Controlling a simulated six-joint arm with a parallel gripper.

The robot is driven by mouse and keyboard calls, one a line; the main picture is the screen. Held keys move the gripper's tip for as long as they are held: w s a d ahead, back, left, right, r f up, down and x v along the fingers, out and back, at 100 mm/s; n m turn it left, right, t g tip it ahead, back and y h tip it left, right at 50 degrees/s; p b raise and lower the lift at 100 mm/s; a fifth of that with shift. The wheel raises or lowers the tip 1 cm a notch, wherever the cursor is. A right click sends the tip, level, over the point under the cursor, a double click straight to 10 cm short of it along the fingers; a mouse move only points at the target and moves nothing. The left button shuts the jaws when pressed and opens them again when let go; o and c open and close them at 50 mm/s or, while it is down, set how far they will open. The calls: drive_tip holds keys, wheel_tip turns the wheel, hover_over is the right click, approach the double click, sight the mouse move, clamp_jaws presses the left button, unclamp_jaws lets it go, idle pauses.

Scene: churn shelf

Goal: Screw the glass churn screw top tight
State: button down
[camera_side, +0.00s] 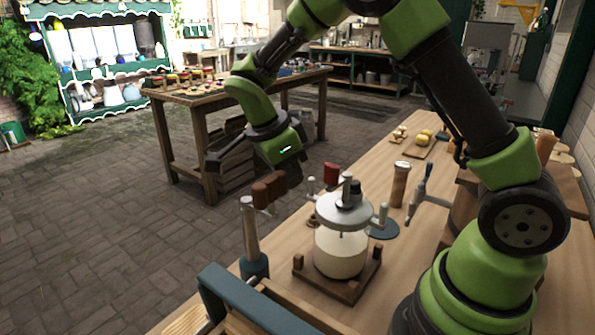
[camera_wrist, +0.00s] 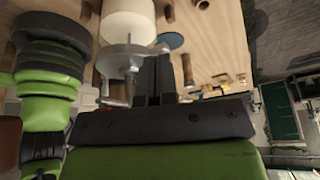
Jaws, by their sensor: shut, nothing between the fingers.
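The glass churn (camera_side: 340,255) stands upright on a square wooden base, with pale cream-coloured contents. Its grey metal screw top (camera_side: 343,212) sits on the jar's mouth and looks level; I cannot tell how tight it is. Fittings and handles stand up from the top. In the wrist view the churn (camera_wrist: 128,22) appears upside down, with the top (camera_wrist: 122,55) beside my fingers. My gripper (camera_wrist: 154,65) is shut with its two dark fingers together and empty. In the side view it hangs to the left of the churn and higher than the top, apart from it; its fingertips are hard to make out there.
A metal post (camera_side: 249,230) with a blue base and brown grips stands left of the churn. A wooden cylinder (camera_side: 400,185), a dark blue disc (camera_side: 383,228) and a board with yellow items (camera_side: 423,138) are behind it. A blue-grey bar (camera_side: 240,297) lies in front.

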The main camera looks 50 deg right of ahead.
drive_tip(key=shift+s+d, duration=0.35)
drive_tip(key=shift+d, duration=0.35)
drive_tip(key=shift+s+d+m+g, duration=0.1)
drive_tip(key=shift+d+m+g, duration=0.3)
drive_tip(key=shift+d+m, duration=0.7)
